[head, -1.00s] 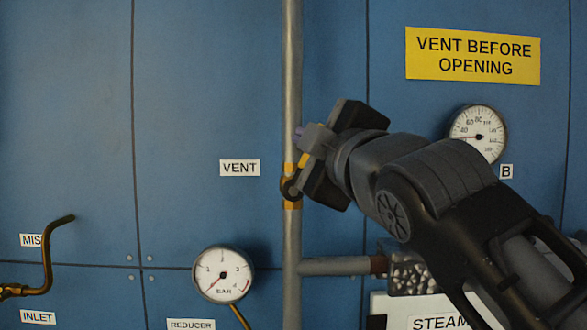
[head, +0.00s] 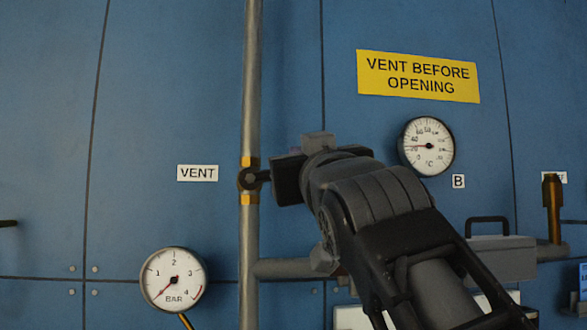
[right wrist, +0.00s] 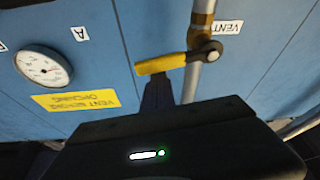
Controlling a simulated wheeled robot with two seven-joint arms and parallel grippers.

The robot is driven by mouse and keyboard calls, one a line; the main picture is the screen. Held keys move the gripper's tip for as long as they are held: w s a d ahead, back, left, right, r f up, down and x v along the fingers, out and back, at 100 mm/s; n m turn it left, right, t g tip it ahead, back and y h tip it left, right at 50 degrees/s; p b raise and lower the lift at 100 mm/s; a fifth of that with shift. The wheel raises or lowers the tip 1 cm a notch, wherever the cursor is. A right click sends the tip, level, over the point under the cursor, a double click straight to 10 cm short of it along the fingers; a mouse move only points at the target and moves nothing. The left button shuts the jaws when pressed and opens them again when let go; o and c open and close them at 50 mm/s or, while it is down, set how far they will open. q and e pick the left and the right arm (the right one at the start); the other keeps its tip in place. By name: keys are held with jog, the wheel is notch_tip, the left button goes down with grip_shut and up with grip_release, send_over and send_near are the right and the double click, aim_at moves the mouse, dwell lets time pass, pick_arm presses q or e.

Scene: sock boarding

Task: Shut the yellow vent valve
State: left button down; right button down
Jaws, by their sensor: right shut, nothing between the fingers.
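The yellow vent valve sits on the vertical grey pipe, beside the VENT label. In the head view its brass body and dark pivot (head: 249,180) show, and my right gripper (head: 287,179) hides most of the lever. In the right wrist view, which is turned over, the yellow lever (right wrist: 163,64) lies crosswise to the pipe, out from the round dark pivot. My right gripper (right wrist: 157,88) is shut and empty, its fingertips right at the lever's side, near its middle. I cannot tell whether they touch. My left gripper is not in view.
A BAR gauge (head: 173,279) is at lower left and a °C gauge (head: 427,146) at right. A yellow sign (head: 418,77) is above. A horizontal pipe (head: 285,268) branches off below the valve.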

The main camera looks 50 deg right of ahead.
pick_arm(q)
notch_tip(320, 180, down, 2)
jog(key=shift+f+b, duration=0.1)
jog(key=shift+b, duration=0.65)
pick_arm(e)
jog(key=shift+s+d+f+m+h, duration=0.1)
jog(key=shift+d+f+m+h, duration=0.15)
jog(key=shift+f+m, duration=0.55)
jog(key=shift+f, duration=0.1)
